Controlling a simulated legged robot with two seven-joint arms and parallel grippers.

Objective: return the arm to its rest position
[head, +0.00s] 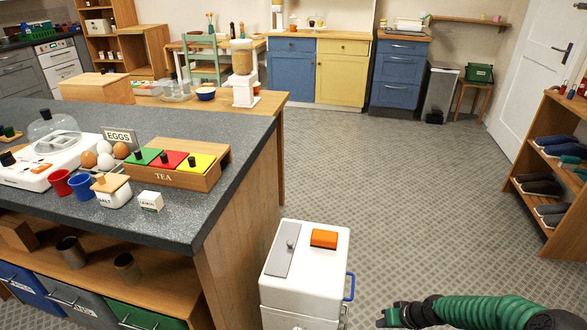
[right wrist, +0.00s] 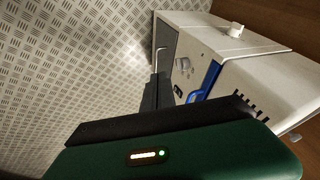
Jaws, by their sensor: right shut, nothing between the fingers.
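My right arm, with a ribbed green sleeve, comes in at the bottom right of the head view. Its gripper (head: 386,318) is low over the floor, to the right of a white box-shaped unit (head: 300,265), and apart from it as far as I can tell. In the right wrist view the dark fingers (right wrist: 155,92) are together with nothing between them, and the white unit (right wrist: 225,45) with its blue handle (right wrist: 205,82) lies behind and to the right. My left gripper is not in view.
An orange block (head: 324,239) lies on the white unit. The dark-topped counter (head: 150,225) stands left, holding a tea box (head: 190,178), eggs and cups. A wooden shoe rack (head: 530,185) stands right. The patterned floor (head: 400,190) between is clear.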

